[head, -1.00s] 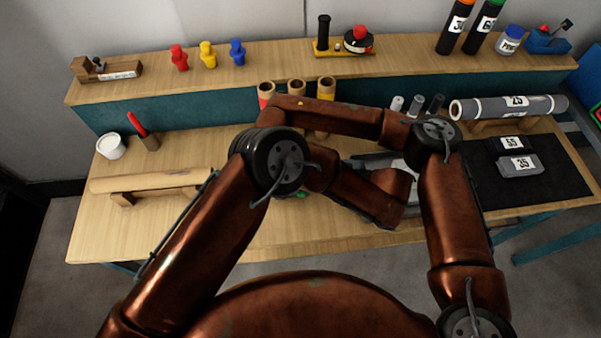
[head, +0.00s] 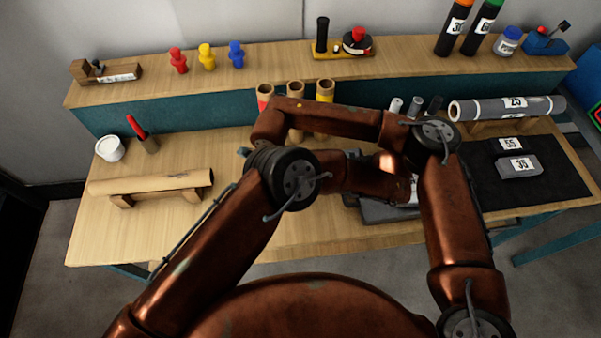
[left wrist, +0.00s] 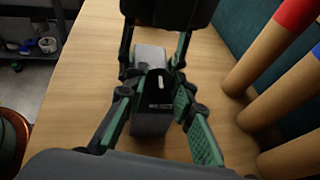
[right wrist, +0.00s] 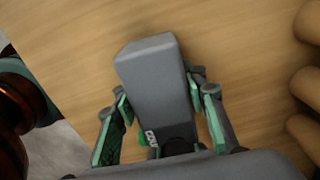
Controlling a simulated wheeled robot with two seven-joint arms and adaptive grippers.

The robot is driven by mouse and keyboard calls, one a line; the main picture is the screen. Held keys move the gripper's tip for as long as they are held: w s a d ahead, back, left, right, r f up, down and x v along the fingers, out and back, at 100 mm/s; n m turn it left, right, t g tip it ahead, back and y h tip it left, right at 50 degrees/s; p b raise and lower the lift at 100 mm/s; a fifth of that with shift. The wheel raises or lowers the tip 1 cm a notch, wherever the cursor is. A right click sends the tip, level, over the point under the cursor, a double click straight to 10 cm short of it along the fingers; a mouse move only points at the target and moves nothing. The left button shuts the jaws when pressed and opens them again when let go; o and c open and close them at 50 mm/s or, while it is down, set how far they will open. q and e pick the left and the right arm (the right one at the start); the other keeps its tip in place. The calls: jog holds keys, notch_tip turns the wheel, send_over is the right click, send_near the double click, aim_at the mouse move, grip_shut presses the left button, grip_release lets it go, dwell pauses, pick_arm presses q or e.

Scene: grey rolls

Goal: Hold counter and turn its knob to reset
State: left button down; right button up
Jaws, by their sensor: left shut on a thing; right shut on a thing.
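The counter is a long grey block; its grey body (right wrist: 152,75) shows in the right wrist view and in the left wrist view (left wrist: 150,53). My right gripper (right wrist: 158,105) is shut across the counter's body. My left gripper (left wrist: 160,94) is shut at the knob end, its fingers either side of the knob; the exact contact is partly hidden. I cannot tell whether the counter touches the table.
Cardboard tubes (head: 296,92) stand behind my crossed arms. A paper roll on a stand (head: 150,181) and a white tub (head: 110,148) are at left. At right lie grey blocks (head: 519,167) on a black mat (head: 560,180) and a long grey roll (head: 508,107). The front left table is clear.

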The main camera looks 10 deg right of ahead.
pick_arm(q)
jog(key=c, duration=1.6)
grip_release()
jog(key=shift+m+t, duration=0.3)
